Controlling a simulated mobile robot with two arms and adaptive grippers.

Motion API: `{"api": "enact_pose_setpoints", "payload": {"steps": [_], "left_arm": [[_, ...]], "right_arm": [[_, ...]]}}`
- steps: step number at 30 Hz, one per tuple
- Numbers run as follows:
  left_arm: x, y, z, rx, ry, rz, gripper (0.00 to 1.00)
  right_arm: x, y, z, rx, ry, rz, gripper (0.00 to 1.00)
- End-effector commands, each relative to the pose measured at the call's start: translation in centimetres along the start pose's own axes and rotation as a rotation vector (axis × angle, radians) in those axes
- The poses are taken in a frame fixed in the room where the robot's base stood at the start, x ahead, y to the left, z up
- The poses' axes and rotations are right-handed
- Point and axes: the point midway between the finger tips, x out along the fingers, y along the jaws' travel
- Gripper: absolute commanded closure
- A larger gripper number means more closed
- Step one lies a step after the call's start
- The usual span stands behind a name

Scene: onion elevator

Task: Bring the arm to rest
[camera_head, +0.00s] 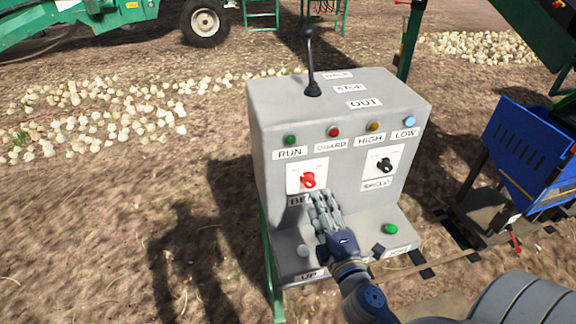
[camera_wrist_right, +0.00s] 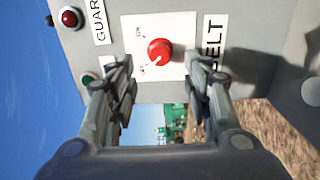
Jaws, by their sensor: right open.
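My right gripper (camera_head: 322,208) is in front of the grey control box (camera_head: 280,105), just below the red belt knob (camera_head: 308,180). In the right wrist view the gripper (camera_wrist_right: 160,85) is open, with its fingers spread to either side below the red knob (camera_wrist_right: 159,52) on its white plate. Nothing is between the fingers. The gripper covers part of the BELT label in the head view. My right arm (camera_head: 370,300) comes in from the lower right. My left gripper does not show.
A black lever (camera_head: 311,65) stands on top of the box. A black speed knob (camera_head: 384,165) and several indicator lamps are on its face. A blue bin (camera_head: 525,150) stands at right.

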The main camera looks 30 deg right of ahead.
Motion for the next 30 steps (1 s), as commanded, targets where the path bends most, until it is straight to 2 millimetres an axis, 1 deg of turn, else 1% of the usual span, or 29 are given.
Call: {"api": "enact_pose_setpoints", "payload": {"steps": [5,8,11,14,17,18,20,22,24,26,27,30], "left_arm": [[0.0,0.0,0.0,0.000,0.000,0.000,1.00],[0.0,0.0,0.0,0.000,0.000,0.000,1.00],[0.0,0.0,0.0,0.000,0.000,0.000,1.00],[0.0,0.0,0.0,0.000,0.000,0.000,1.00],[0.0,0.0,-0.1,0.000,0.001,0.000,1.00],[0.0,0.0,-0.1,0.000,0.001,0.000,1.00],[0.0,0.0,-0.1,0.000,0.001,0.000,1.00],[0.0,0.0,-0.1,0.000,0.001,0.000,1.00],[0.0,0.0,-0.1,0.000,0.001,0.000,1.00],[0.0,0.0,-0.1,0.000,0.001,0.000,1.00],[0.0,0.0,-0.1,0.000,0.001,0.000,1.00],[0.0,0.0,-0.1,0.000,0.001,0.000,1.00]], "right_arm": [[0.0,0.0,0.1,0.005,-0.003,-0.001,0.54],[-0.1,-0.1,0.6,0.057,-0.035,-0.018,0.54],[-0.6,-0.8,1.9,0.193,-0.115,-0.070,0.54],[-1.8,-2.6,3.2,0.392,-0.227,-0.172,0.54],[-3.8,-5.4,3.4,0.597,-0.340,-0.315,0.54],[-4.8,-6.6,3.1,0.672,-0.382,-0.381,0.54],[-6.5,-8.3,2.4,0.772,-0.439,-0.485,0.54],[-8.7,-10.1,1.2,0.867,-0.495,-0.606,0.54],[-10.8,-11.4,-0.2,0.937,-0.541,-0.720,0.54],[-12.7,-12.2,-1.3,0.983,-0.573,-0.812,0.54],[-13.9,-12.7,-2.1,1.007,-0.592,-0.872,0.54],[-16.9,-13.4,-3.9,1.050,-0.632,-1.013,0.54]]}}
